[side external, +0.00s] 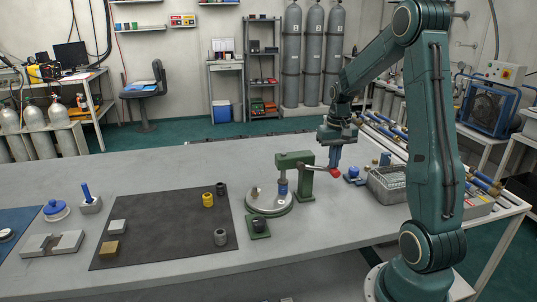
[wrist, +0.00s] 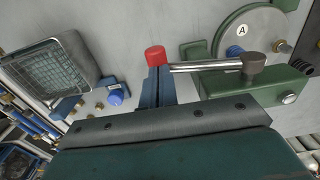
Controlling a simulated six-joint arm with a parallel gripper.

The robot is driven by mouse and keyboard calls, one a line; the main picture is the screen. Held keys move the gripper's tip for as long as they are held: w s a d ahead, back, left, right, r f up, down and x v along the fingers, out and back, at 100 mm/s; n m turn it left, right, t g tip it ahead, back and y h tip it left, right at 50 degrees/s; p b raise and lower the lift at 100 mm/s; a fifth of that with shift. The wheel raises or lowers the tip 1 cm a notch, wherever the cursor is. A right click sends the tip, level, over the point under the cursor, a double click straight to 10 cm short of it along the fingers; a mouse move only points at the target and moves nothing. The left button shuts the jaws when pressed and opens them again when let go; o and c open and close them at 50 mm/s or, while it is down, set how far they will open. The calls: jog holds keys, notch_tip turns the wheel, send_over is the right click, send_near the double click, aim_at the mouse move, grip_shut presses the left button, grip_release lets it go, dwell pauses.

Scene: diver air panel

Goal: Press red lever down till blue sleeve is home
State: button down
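The red knob also shows in the wrist view (wrist: 155,55), just beyond my fingertips. The blue sleeve (side external: 283,187) is upright under the press head; how deep it sits cannot be told. My gripper (side external: 335,166) points down with its blue fingers together, directly above the red knob, touching or nearly so. It holds nothing that I can see.
A dark mat (side external: 165,228) with small blocks and yellow and dark rings lies left of the press. A wire basket (side external: 388,184) and a blue-knobbed part (side external: 353,174) stand to the right. A green block with a dark ring (side external: 259,227) sits in front.

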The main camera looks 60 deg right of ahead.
dwell(0.5)
notch_tip(320, 180, up, 12)
dwell(2.4)
jog(key=shift+a, duration=0.1)
jog(key=a+r+n+t+h, duration=0.1)
jog(key=a+r+n, duration=0.1)
jog(key=a, duration=0.6)
jog(key=a+r+n+t, duration=0.1)
jog(key=a+r+n, duration=0.1)
jog(key=a, duration=0.7)
jog(key=s+a+f+n+t, duration=0.1)
jog(key=s+a+n, duration=0.1)
jog(key=s+a, duration=0.3)
jog(key=s+a+f+n+t+y, duration=0.1)
jog(key=s+a+n+t, duration=0.1)
jog(key=a, duration=0.5)
jog(key=shift+s+a+f+n+t, duration=0.15)
jog(key=shift+s+f+n+t, duration=0.25)
jog(key=shift+s, duration=0.95)
